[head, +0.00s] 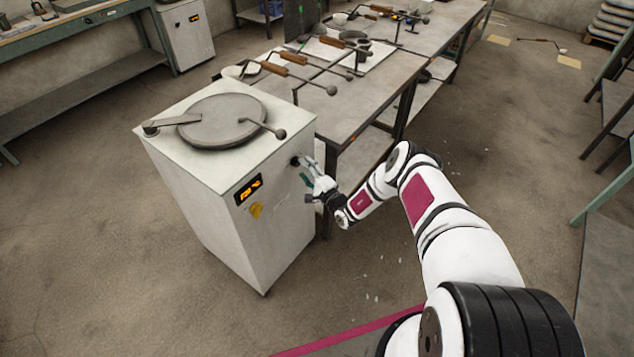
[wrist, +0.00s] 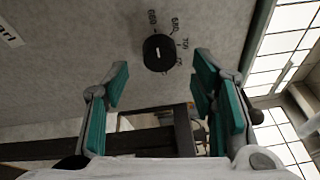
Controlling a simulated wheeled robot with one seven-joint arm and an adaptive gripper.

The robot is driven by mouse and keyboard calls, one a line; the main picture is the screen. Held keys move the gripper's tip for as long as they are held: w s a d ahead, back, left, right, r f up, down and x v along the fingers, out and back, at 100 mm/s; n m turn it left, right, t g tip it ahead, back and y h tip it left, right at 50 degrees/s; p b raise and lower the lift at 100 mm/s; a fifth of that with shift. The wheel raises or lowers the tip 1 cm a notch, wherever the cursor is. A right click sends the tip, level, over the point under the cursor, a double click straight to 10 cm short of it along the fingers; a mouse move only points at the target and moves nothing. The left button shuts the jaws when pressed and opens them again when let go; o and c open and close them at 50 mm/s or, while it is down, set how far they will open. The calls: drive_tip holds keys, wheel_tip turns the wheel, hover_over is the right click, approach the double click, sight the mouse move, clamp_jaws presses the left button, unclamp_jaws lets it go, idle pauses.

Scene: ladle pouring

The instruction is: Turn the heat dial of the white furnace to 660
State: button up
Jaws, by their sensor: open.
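The near white furnace (head: 222,195) stands left of centre in the head view, with a lit orange display (head: 248,189) whose digits I cannot read. Its round black heat dial (head: 295,161) is on the front panel's right part. In the wrist view the dial (wrist: 158,53) shows a short white mark, with small printed numbers around its upper right, too blurred to read surely. My gripper (head: 309,178) is at the panel beside the dial. In the wrist view my gripper (wrist: 160,78) is open, teal pads apart and empty, with the dial above the gap between the fingertips, not gripped.
A grey lid (head: 212,118) with a handle covers the furnace top. A metal table (head: 385,95) with ladles (head: 300,72) stands close behind on the right. Another white furnace (head: 187,35) stands at the back. Floor in front is clear.

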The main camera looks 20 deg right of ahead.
drive_tip(key=v, duration=0.8)
drive_tip(key=shift+s, duration=0.25)
drive_tip(key=shift+d, duration=0.1)
